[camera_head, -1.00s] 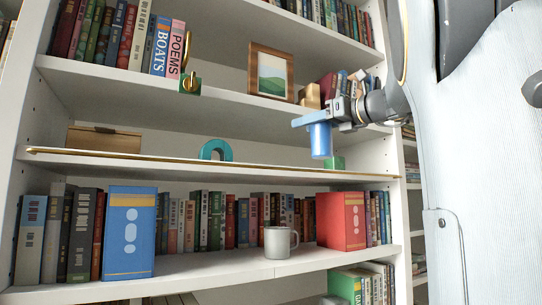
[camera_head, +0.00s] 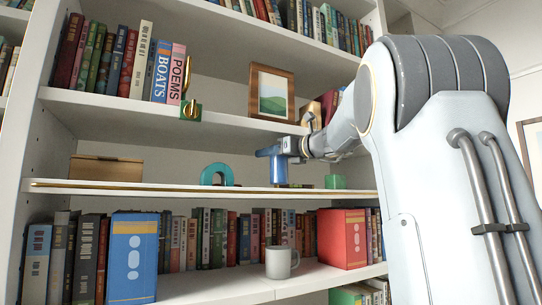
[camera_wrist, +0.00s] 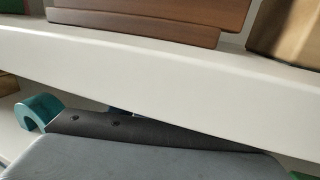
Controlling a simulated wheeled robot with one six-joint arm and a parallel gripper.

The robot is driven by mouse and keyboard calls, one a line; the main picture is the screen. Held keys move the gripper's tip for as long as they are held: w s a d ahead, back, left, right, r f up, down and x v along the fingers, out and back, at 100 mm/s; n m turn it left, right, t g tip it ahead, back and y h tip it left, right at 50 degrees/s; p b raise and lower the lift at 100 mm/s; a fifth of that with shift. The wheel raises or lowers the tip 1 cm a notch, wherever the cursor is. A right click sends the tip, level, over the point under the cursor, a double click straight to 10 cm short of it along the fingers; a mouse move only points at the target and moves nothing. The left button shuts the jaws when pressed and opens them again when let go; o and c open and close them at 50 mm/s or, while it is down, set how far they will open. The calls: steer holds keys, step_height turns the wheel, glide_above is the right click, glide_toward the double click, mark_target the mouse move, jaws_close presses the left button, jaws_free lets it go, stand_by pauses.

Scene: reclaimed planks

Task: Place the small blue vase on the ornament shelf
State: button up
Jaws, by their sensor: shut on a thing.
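The small blue vase (camera_head: 278,172) is upright in my gripper (camera_head: 271,152), which is shut on it near its top. The vase is over the gold-edged ornament shelf (camera_head: 120,188), between a teal arch (camera_head: 216,171) and a green block (camera_head: 335,182). Its base is close to the shelf surface; I cannot tell whether it touches. In the wrist view the grey gripper body fills the bottom, and only a small blue sliver shows behind it. The teal arch (camera_wrist: 40,111) is at the left there.
A wooden box (camera_head: 106,168) sits at the shelf's left end. The shelf above, with a framed picture (camera_head: 271,93), is close over my gripper. A grey mug (camera_head: 279,263) and a red box (camera_head: 342,238) stand on the shelf below. Clear shelf lies between box and arch.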

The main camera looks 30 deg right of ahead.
steer(key=shift+f, duration=0.7)
steer(key=shift+f, duration=0.1)
steer(key=o, duration=1.2)
steer(key=shift+o, duration=0.2)
steer(key=shift+s+d, duration=0.1)
steer(key=shift+s, duration=0.15)
steer(key=b+v, duration=0.3)
steer(key=v, duration=0.8)
steer(key=shift+s+b, duration=0.3)
steer(key=shift+b, duration=0.05)
